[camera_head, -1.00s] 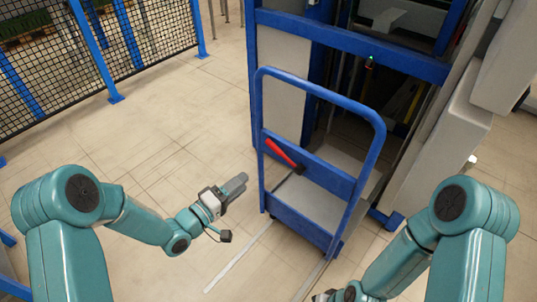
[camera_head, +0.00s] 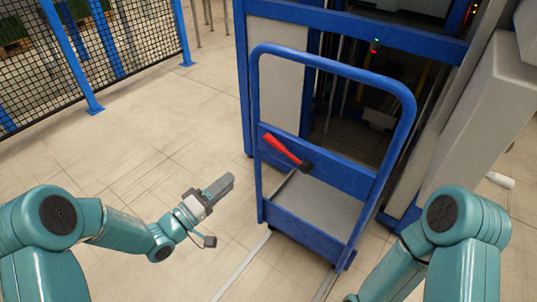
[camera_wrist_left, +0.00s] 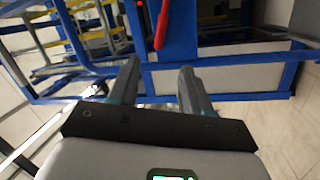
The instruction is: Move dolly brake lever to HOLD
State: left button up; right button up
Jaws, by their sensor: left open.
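The dolly (camera_head: 330,57) is a blue tubular frame with a grey deck, standing in front of a blue-framed machine. Its brake lever (camera_head: 281,149) has a red handle on a dark pivot at the blue crossbar, slanting up to the left. In the left wrist view the red lever (camera_wrist_left: 161,24) shows at the top, beyond the fingers. My left gripper (camera_head: 225,183) is to the left of the dolly and below the lever, apart from both. Its two fingers (camera_wrist_left: 160,80) are spread with nothing between them. My right arm shows at lower right, but its gripper is out of frame. No HOLD mark is legible.
The blue machine frame (camera_head: 275,30) stands behind the dolly, with a grey panel block (camera_head: 475,130) to its right. A black mesh fence (camera_head: 80,40) with blue posts is at the upper left. The tiled floor (camera_head: 150,130) left of the dolly is clear.

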aim_at(286, 152)
pick_arm(q)
jog(key=b+x, duration=0.3)
jog(key=x, duration=1.3)
jog(key=shift+d+f, duration=0.1)
jog(key=shift+d, duration=0.05)
jog(key=shift+c, duration=0.4)
grip_shut()
